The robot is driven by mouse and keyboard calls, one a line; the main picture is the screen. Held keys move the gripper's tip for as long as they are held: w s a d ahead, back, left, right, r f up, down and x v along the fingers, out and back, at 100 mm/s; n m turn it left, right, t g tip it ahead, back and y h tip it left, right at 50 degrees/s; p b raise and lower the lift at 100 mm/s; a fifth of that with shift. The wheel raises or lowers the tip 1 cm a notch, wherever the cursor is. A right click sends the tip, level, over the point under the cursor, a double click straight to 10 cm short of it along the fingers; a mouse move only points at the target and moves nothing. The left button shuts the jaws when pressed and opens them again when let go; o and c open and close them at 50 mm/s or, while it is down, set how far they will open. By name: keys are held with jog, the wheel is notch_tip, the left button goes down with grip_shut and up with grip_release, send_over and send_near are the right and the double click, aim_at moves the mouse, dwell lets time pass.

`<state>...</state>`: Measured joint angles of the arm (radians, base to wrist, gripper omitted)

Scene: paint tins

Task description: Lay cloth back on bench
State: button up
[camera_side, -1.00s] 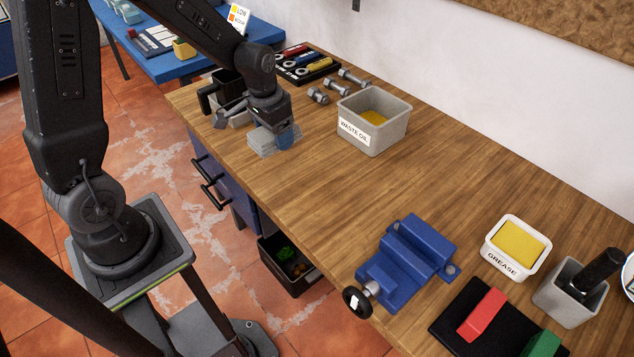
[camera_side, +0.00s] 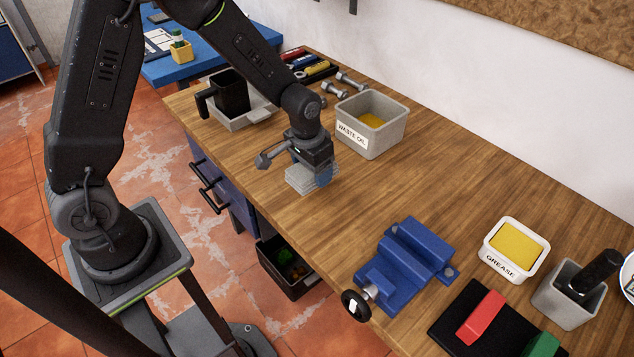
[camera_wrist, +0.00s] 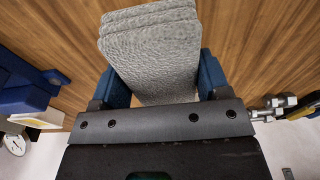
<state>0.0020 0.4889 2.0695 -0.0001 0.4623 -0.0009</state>
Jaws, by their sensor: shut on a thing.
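The cloth (camera_side: 303,178) is a grey, folded, layered stack at the left front part of the wooden bench (camera_side: 290,220). In the wrist view the cloth (camera_wrist: 150,50) shows its woven texture between two blue fingers. My gripper (camera_side: 316,178) is shut on the cloth, with a finger on each side of it. The cloth is low over the bench or on it; I cannot tell whether it touches. My gripper also shows in the wrist view (camera_wrist: 160,85). The end of the cloth nearest the palm is hidden.
A waste oil tub (camera_side: 372,123) stands behind my gripper. A black mug (camera_side: 230,92) on a grey tray (camera_side: 250,116) is to the left. A blue vise (camera_side: 408,262) and a grease tub (camera_side: 515,249) are to the right. Bare bench lies between cloth and vise.

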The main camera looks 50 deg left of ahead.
aim_at(317, 193)
jog(key=shift+w+d+f, duration=0.2)
jog(key=shift+d+f, duration=0.2)
jog(key=shift+d, duration=0.2)
jog(key=shift+f, duration=1.75)
jog(key=shift+f, duration=0.15)
jog(key=o, duration=0.9)
